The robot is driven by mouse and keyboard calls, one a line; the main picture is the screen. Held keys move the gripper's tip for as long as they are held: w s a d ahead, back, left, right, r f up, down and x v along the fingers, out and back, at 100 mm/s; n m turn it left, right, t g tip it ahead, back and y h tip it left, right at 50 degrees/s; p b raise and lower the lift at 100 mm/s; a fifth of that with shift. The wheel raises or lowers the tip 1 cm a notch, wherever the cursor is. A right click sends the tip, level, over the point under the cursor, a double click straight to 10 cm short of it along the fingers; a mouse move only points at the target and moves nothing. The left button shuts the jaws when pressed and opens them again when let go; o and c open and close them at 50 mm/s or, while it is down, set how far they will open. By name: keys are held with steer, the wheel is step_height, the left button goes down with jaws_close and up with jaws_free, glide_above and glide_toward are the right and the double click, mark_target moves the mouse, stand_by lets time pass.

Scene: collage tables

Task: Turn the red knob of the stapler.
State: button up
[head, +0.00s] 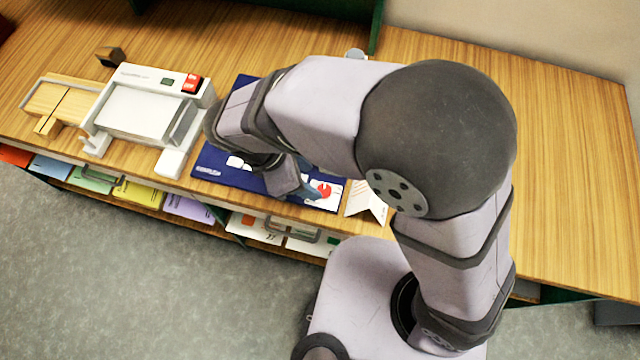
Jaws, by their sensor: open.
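My gripper (300,188) points down over the right part of a dark blue mat or board (222,172), and is open. My arm covers much of the mat. A round red patch (324,189) on a white area shows just right of the gripper, close to it; I cannot tell whether it is a knob or a print. No stapler shape is clear; part of it may be hidden behind my arm. Contact between the gripper and anything below it cannot be made out.
A white machine (140,108) with red labels stands left of the mat, beside a wooden-topped device (58,103). A white folded card (367,202) stands right of the mat. Coloured papers fill the shelf below the front edge. The table's right part (570,170) is clear.

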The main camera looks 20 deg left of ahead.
mark_target(324, 190)
steer(key=shift+p+x, duration=0.8)
steer(key=shift+x, duration=2.85)
steer(key=c, duration=1)
steer(key=shift+c, duration=0.2)
